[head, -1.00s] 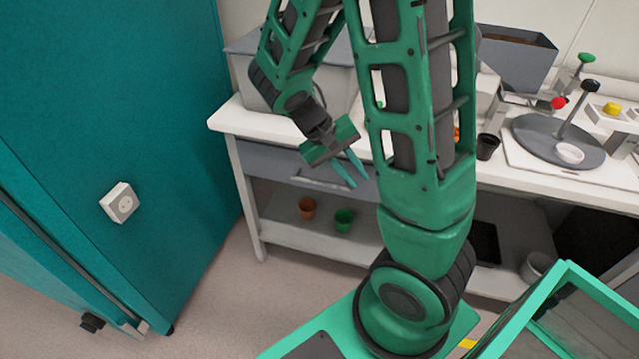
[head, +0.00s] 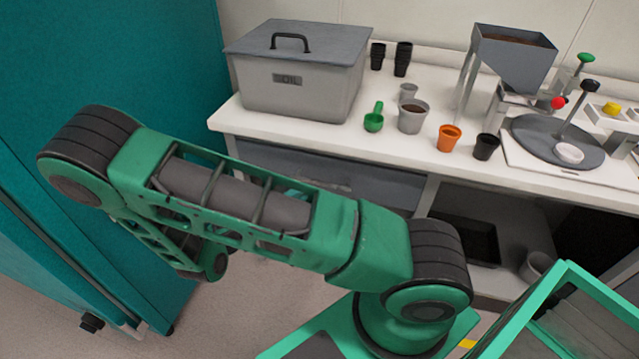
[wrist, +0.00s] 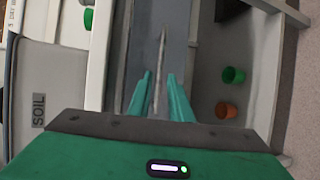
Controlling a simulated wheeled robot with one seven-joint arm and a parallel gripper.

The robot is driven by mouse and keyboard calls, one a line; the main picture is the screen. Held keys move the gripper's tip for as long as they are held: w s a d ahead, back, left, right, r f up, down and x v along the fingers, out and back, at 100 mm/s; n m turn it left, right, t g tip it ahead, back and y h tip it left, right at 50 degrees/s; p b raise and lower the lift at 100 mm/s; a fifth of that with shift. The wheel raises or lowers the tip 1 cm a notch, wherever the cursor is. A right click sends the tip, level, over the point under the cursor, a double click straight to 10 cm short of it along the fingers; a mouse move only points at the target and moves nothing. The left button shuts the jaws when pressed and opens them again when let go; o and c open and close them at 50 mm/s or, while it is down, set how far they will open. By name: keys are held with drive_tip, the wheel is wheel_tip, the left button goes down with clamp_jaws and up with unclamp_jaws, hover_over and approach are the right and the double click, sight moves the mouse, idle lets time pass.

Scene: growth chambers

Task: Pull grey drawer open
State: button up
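The grey drawer (head: 270,160) sits under the white worktop and looks closed in the head view, partly covered by my arm. Its thin bar handle (head: 338,186) shows just above my arm. In the wrist view, turned sideways, the drawer front (wrist: 203,55) and handle (wrist: 161,60) are close ahead. My gripper (wrist: 160,82) is open, with one teal finger on each side of the handle. Gaps show between the fingers and the bar; I cannot tell whether either touches it. In the head view my gripper is mostly hidden behind my arm.
The worktop (head: 300,131) holds a soil bin (head: 300,85), a green scoop (head: 374,117) and several pots. A green pot (wrist: 233,75) and an orange pot (wrist: 226,110) stand on the lower shelf. A teal cabinet (head: 100,60) stands at left. Floor in front is free.

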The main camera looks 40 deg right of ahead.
sight(318, 184)
drive_tip(key=shift+n+t, duration=0.3)
drive_tip(key=x, duration=1)
drive_tip(key=shift+w+f, duration=0.3)
drive_tip(key=shift+f, duration=0.05)
clamp_jaws()
drive_tip(key=shift+d, duration=0.15)
